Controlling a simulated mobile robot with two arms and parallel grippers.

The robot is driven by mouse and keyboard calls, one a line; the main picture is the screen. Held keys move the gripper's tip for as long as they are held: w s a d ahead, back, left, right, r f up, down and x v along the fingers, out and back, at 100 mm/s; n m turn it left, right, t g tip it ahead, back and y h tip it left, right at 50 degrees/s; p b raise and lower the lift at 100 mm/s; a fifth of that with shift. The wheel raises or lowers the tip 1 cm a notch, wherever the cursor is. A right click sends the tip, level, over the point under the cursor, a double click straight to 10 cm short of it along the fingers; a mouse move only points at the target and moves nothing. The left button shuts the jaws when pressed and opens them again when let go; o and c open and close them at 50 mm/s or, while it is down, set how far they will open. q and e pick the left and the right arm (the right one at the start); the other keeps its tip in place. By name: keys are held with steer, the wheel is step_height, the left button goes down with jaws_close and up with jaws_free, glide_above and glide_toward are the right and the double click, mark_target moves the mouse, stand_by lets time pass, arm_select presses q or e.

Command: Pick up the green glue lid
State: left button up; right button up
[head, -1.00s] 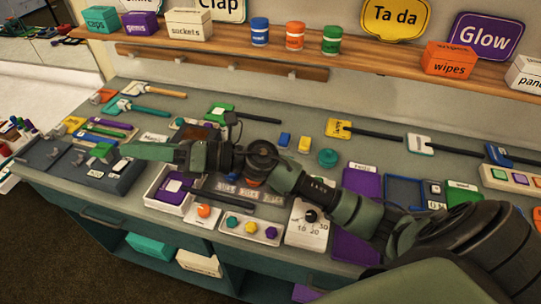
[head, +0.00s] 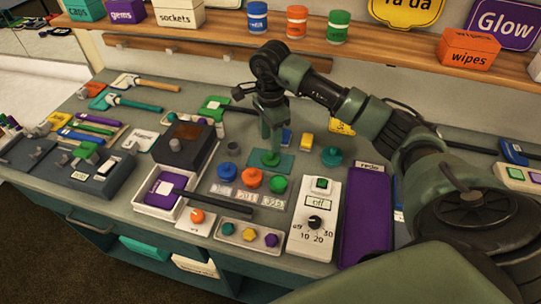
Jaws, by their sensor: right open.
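My right gripper (head: 269,146) points down with its jaws open, over a small teal mat on the bench. Just in front, a second round green piece (head: 278,183) stands in a row beside an orange one (head: 252,178) and a blue one (head: 228,173), above small labels too blurred to read. I cannot tell from lettering which green piece is the glue lid. My left gripper is not in view.
A white dial box (head: 313,225) and a purple tray (head: 366,215) stand front right of the gripper. A dark-topped box (head: 185,146) is to the left. A teal knob (head: 331,155) is to the right. Jars, including a green one (head: 338,27), line the shelf behind.

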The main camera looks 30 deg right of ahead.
mark_target(271, 154)
steer(key=f, duration=0.1)
steer(key=f+p, duration=0.1)
steer(key=f, duration=0.1)
steer(key=shift+s+a+f+p, duration=0.2)
steer(key=shift+s+f+p, duration=0.15)
steer(key=shift+f, duration=0.55)
jaws_close()
steer(key=shift+r, duration=0.15)
